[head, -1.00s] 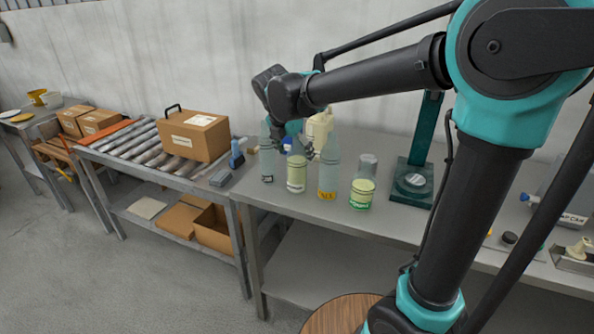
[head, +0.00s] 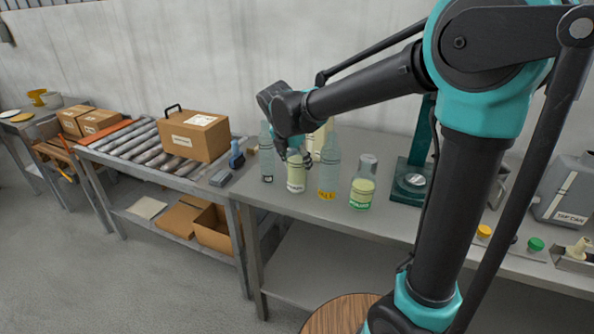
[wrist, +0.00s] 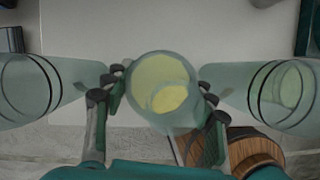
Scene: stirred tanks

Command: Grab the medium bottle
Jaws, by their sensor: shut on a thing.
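The medium bottle (head: 296,181), with pale yellow liquid and a white label, stands upright in the row on the grey bench. My gripper (head: 297,156) comes down over its upper part, and its fingers are shut on it. In the wrist view the bottle (wrist: 163,95) shows its round end and yellow liquid between my fingers, with a fingertip against each side. My wrist and fingers hide part of the bottle's top in the head view.
A clear bottle (head: 266,157) stands close on the left and a taller yellow-labelled bottle (head: 329,172) close on the right. A green-labelled bottle (head: 362,190) and a dark green stand (head: 408,188) are farther right. A cardboard box (head: 193,136) sits on rollers at left.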

